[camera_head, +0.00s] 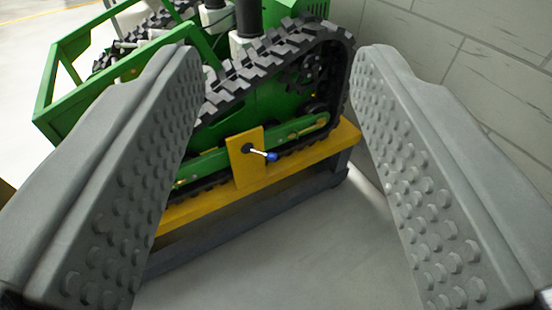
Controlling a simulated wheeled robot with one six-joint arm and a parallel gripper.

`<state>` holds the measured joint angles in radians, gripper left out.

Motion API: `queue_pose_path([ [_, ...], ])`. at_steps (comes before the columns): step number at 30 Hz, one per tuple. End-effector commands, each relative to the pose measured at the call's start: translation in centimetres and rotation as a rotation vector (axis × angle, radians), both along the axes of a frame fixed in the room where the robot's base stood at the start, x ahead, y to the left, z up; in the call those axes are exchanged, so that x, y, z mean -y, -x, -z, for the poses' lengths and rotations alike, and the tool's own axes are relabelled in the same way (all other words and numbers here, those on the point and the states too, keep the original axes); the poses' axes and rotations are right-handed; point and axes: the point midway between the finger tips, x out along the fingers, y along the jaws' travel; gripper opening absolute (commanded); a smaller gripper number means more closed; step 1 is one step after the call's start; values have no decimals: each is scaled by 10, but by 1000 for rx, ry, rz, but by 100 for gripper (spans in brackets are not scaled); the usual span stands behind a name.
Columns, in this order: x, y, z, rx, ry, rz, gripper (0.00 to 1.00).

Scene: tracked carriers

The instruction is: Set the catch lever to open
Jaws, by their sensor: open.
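The catch lever (259,152) is a short pale rod with a blue knob at its right end. It comes out of a dark round pivot on a yellow plate (240,172) and points right and slightly down. The plate is at the side of a green tracked carrier (259,103). My gripper (278,62) is open and empty, with one grey studded finger at the left and one at the right. The lever shows between the fingers, farther off, and neither finger touches it.
The carrier's black track (275,55) rises above the plate. A yellow beam (305,153) runs along its lower side over a dark base. A grey block wall (460,50) stands at the right. Bare grey floor (290,260) lies in front.

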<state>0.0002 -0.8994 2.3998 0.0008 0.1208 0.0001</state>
Motion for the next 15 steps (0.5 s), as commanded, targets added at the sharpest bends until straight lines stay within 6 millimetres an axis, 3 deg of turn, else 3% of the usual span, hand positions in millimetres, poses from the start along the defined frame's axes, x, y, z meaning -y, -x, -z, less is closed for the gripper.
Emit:
queue_pose_path([
  [5, 3, -18, 13, -64, -39, 10, 45],
  [15, 14, -91, 84, -377, -254, 56, 45],
])
